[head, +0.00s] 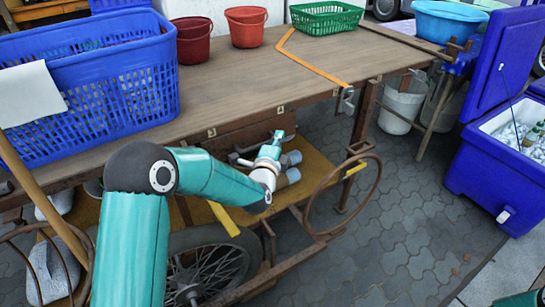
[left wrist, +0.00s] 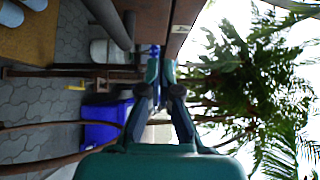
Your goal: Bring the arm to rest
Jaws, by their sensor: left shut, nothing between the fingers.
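My left arm (head: 215,180) is teal with a dark elbow and reaches in from the lower left, in front of the wooden cart table (head: 230,95). My left gripper (head: 277,136) is beside the table's front edge, above the lower shelf, and touches nothing that I can make out. In the left wrist view its two fingers (left wrist: 160,72) come together, shut and empty. My right gripper is out of view; only a bit of teal shows at the lower right corner of the head view.
On the table stand a blue basket (head: 95,95), two red buckets (head: 247,27) and a green basket (head: 325,18). A metal ring (head: 312,225) and a wheel (head: 205,265) sit close below the gripper.

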